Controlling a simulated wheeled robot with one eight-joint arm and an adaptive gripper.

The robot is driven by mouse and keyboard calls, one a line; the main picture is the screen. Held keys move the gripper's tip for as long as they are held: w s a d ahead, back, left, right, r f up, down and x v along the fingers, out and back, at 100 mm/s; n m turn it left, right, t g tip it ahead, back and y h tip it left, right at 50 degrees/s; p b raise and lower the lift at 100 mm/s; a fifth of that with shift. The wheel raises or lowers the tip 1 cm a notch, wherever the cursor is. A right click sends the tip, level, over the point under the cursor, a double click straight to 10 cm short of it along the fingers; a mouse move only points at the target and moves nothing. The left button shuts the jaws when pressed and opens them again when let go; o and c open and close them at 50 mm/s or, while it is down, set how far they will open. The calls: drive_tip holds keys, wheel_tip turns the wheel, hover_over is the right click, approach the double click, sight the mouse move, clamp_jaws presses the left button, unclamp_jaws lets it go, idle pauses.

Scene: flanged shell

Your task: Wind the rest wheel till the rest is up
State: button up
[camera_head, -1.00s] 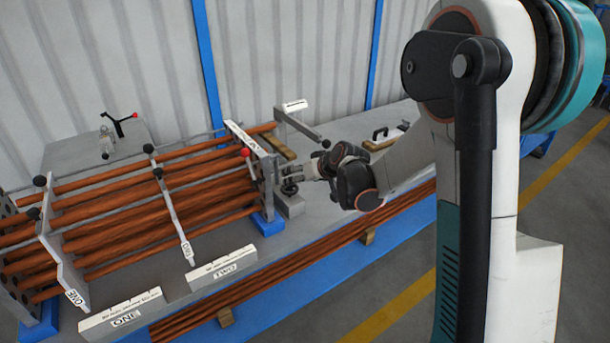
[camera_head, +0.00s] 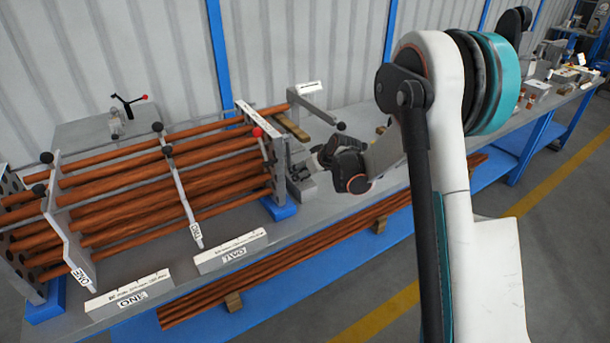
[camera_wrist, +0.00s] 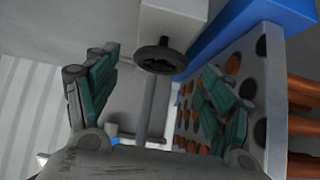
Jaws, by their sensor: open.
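The dark round handwheel (camera_wrist: 160,60) sits on a thin grey shaft by a pale grey block (camera_wrist: 172,20) in the wrist view. My gripper (camera_wrist: 160,95) is open, with teal pads on both sides of the picture. The wheel shows between and slightly above the pads, and nothing is held. In the head view my gripper (camera_head: 308,165) is at the right end of the tube bundle, beside the end plate (camera_head: 262,150). The wheel is not clear there. I cannot tell whether the pads touch it or how high the rest stands.
The perforated end plate (camera_wrist: 245,85) with copper tubes (camera_wrist: 300,105) stands close right of my gripper. A grey bracket arm (camera_head: 318,108) with a dark knob reaches over the bench behind it.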

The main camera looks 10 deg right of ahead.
drive_tip(key=shift+x, duration=0.85)
drive_tip(key=c, duration=1.1)
drive_tip(key=shift+o, duration=0.2)
drive_tip(key=shift+m+h, duration=0.3)
drive_tip(key=shift+a+m+h, duration=0.25)
drive_tip(key=shift+m+h, duration=0.35)
drive_tip(key=shift+m, duration=0.2)
drive_tip(key=shift+a+m+h, duration=0.15)
drive_tip(key=shift+m+h, duration=0.6)
drive_tip(key=shift+m, duration=0.2)
drive_tip(key=shift+a+m+h, duration=0.1)
drive_tip(key=shift+m+h, duration=0.65)
drive_tip(key=shift+m, duration=0.2)
